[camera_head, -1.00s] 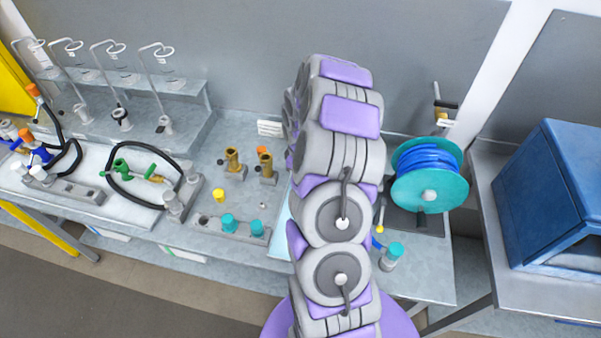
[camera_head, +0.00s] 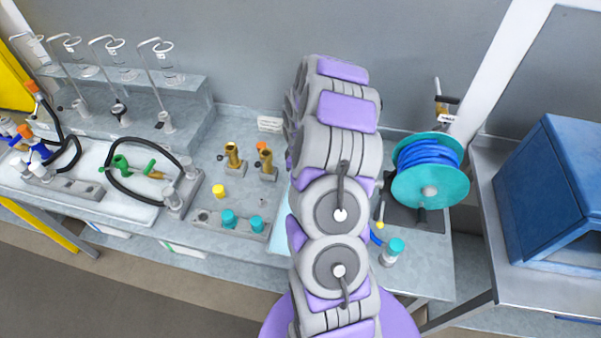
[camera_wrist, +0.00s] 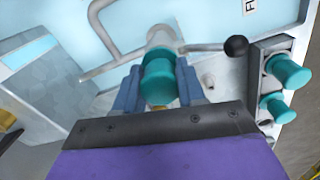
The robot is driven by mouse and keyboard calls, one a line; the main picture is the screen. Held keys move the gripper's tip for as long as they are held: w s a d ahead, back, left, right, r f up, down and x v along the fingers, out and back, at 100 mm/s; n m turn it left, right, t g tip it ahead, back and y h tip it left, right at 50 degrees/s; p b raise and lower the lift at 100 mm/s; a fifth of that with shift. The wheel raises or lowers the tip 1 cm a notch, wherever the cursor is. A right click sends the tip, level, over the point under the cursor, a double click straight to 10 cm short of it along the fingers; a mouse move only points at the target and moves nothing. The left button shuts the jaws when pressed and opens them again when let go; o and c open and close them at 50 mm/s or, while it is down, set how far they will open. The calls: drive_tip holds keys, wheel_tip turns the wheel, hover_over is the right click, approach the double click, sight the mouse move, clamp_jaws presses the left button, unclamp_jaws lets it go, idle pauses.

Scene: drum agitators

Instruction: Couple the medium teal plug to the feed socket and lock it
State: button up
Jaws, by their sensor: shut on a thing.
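In the wrist view, a teal plug (camera_wrist: 158,80) is between the blue fingers of my gripper (camera_wrist: 158,88), which is shut on it. A bit of brass shows at its near end. A light grey cylindrical fitting (camera_wrist: 160,38) stands right at the plug's far end, with a bent grey bar on its left and a lever with a black ball knob (camera_wrist: 236,47) on its right. I cannot tell whether the plug is seated or only touching. In the head view my arm hides my gripper, the held plug and this fitting.
A rack (camera_head: 209,230) holds two other teal plugs (camera_head: 228,219), close right of my gripper in the wrist view (camera_wrist: 288,70). Brass fittings (camera_head: 233,157) and a yellow cap (camera_head: 218,191) stand behind the rack. A blue hose reel (camera_head: 430,170) is at right.

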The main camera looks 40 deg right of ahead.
drive_tip(key=shift+f, duration=0.35)
idle(0.3)
drive_tip(key=o, duration=1.1)
drive_tip(key=shift+o, duration=0.3)
drive_tip(key=shift+r+p, duration=1.1)
drive_tip(key=shift+r, duration=2.8)
